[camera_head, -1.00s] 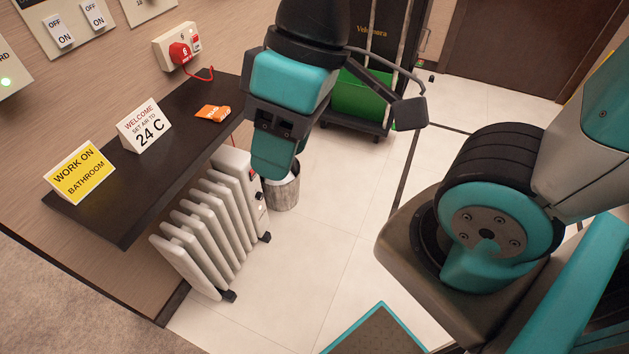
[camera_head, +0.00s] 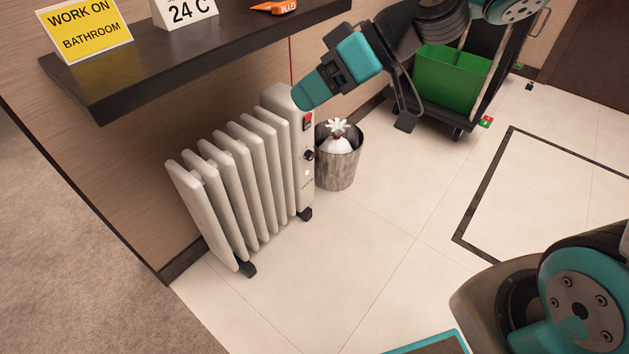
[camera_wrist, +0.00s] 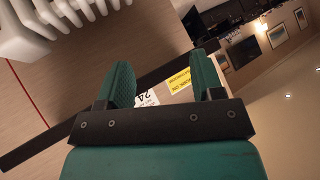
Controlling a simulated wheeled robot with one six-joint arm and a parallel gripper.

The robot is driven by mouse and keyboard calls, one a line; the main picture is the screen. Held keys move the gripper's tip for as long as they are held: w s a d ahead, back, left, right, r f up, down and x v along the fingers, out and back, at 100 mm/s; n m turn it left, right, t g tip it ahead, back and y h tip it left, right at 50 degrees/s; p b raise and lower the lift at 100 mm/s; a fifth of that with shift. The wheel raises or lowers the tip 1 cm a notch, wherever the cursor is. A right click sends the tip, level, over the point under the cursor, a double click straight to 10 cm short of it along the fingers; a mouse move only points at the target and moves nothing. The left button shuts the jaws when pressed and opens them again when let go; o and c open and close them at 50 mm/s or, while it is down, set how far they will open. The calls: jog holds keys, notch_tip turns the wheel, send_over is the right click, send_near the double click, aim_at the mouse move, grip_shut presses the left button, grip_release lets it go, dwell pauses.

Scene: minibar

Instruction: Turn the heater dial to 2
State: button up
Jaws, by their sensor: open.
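The heater (camera_head: 235,180) is a white finned radiator standing on the floor under the dark shelf. Its control panel is on the right end, with a red switch (camera_head: 308,121) at the top and a black dial (camera_head: 309,155) below it. The dial's numbers are too small to read. My gripper (camera_head: 305,100) is at the heater's top right corner, just above the red switch in the picture; I cannot tell whether it touches. In the wrist view my gripper (camera_wrist: 165,82) is open with nothing between its fingers. The heater's fins (camera_wrist: 60,14) show there at the upper left.
A metal bin (camera_head: 338,170) with a white bag stands close to the right of the heater. A dark shelf (camera_head: 180,62) with signs overhangs the heater. A cart with a green bin (camera_head: 452,77) stands behind.

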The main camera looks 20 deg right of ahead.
jog(key=w+d+f+m+t+b, duration=0.1)
jog(key=w+d+f+t+b, duration=0.4)
jog(key=f+b, duration=0.85)
jog(key=w+d+f+m+t+y+b, duration=0.1)
jog(key=w+d+f+m+t+b, duration=0.15)
jog(key=w+d+f+b, duration=1)
jog(key=w+f+m+t+b, duration=0.1)
jog(key=f+t+b, duration=0.3)
jog(key=f+b, duration=1.05)
jog(key=p, duration=2.2)
send_near(312, 156)
jog(key=shift+t, duration=0.25)
jog(key=b+x, duration=0.4)
jog(key=x, duration=0.1)
jog(key=b+x, duration=0.2)
jog(key=x, duration=0.1)
jog(key=shift+w+a+f, duration=0.15)
jog(key=shift+w+f, duration=0.05)
jog(key=shift+f, duration=0.2)
jog(key=shift+w+a+r, duration=0.2)
jog(key=shift+w+a, duration=0.1)
jog(key=shift+w, duration=0.15)
